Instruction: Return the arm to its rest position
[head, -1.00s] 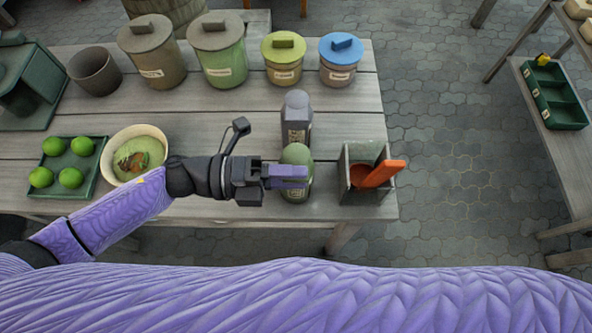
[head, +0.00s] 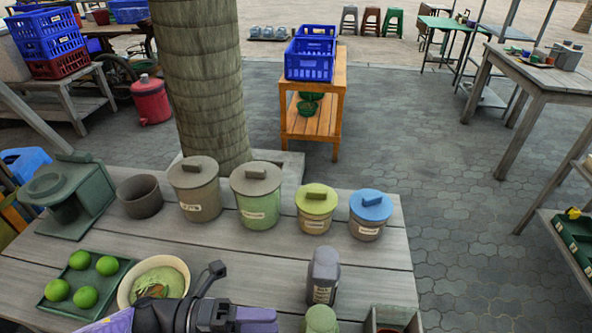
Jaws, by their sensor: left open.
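My left gripper (head: 258,319) shows at the bottom of the head view, above the front of the grey wooden table (head: 250,262). It is open, with nothing seen between its fingers. Its purple fingers point right, toward a green-topped bottle (head: 320,319) that is cut off by the lower edge. Whether the fingers touch that bottle cannot be told. The arm passes in front of a cream bowl (head: 128,290) with green contents. My right gripper is not in view.
A grey bottle (head: 323,277), a grey box (head: 392,318) and a green tray (head: 55,292) of limes stand near the arm. Several lidded jars (head: 256,195) line the back, beside a brown cup (head: 140,196). A palm trunk (head: 200,80) rises behind.

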